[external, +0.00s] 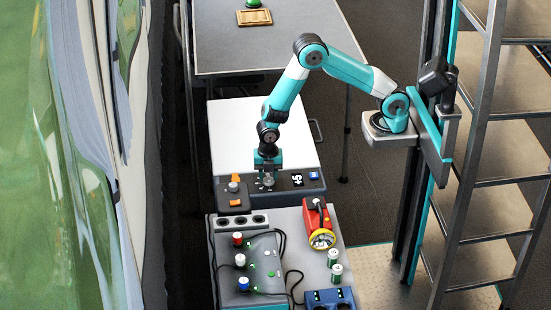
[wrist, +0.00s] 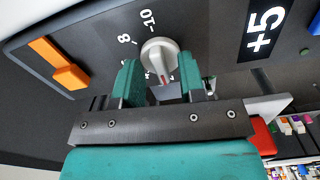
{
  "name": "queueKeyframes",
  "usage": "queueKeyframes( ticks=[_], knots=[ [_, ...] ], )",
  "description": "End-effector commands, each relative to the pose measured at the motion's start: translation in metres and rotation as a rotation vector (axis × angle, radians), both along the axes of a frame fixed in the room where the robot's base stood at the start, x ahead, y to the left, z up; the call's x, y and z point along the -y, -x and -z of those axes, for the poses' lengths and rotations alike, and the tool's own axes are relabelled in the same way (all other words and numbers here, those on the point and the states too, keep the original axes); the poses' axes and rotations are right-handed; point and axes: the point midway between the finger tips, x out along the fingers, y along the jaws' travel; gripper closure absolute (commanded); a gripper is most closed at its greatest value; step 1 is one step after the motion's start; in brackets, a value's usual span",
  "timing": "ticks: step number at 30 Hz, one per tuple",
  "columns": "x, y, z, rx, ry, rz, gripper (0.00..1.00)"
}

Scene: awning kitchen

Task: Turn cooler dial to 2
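The cooler (external: 258,128) is a white-lidded box with a dark front panel. Its dial (wrist: 160,57) is a light grey round knob with a red mark pointing down in the wrist view. The figures 8 and 10 show above and left of it; figures lower down are mostly hidden by the knob and fingers. My gripper (wrist: 161,84) reaches to the panel with its two teal fingers apart, one on each side of the dial. I cannot tell whether they touch it. In the external view my gripper (external: 268,178) covers most of the dial.
An orange slider (wrist: 58,64) is left of the dial, and a +5 display (wrist: 264,30) is right.

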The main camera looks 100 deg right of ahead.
Motion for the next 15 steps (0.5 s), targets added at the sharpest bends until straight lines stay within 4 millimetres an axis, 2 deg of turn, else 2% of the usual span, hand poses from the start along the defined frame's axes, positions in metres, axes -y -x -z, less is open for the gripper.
queueKeyframes(
  ticks=[5,8,11,15],
  knots=[
    [0.0,0.0,-0.001,-0.001,0.0,0.0,0.63],
    [0.0,0.0,-0.008,0.0,0.0,0.0,0.63],
    [0.0,0.0,-0.024,0.002,0.0,0.0,0.63],
    [0.0,-0.001,-0.057,0.005,-0.001,0.0,0.63]
  ],
)
